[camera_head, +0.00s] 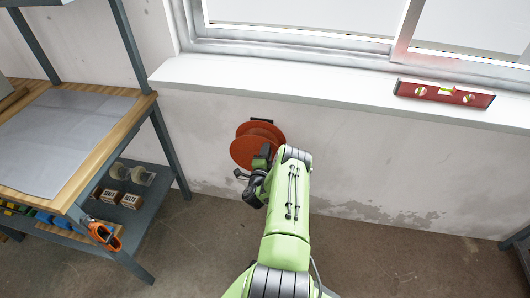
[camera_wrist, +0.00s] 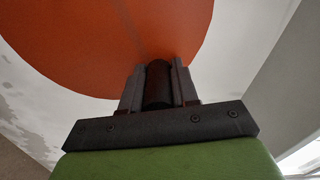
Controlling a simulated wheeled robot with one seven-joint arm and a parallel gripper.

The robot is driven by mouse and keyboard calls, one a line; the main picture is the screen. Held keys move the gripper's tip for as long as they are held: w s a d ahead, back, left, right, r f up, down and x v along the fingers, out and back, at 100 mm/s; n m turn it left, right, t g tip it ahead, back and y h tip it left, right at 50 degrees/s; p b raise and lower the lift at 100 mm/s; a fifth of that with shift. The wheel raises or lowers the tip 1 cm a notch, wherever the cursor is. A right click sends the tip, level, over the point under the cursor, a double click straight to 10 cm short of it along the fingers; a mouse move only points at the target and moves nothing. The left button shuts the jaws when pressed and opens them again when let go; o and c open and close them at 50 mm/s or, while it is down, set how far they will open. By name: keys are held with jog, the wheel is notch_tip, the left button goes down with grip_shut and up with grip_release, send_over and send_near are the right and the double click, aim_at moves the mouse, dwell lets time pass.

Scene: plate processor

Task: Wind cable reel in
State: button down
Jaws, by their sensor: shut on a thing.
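The orange cable reel (camera_head: 245,152) is mounted on the wall below the window sill. Its flat disc face (camera_wrist: 100,35) fills the upper part of the wrist view. My gripper (camera_head: 264,158) is at the right side of the reel's front face, partly hidden by my arm in the head view. In the wrist view my gripper (camera_wrist: 158,84) is shut on a dark cylindrical handle (camera_wrist: 157,86) that stands in front of the disc. The cable cannot be made out in either view.
A red spirit level (camera_head: 444,94) lies on the white window sill (camera_head: 330,95).

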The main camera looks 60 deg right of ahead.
jog(key=shift+s+f, duration=0.15)
jog(key=c, duration=0.9)
grip_release()
jog(key=shift+o, duration=0.2)
jog(key=p+v, duration=1.5)
jog(key=shift+a, duration=0.35)
jog(key=shift+s, duration=0.15)
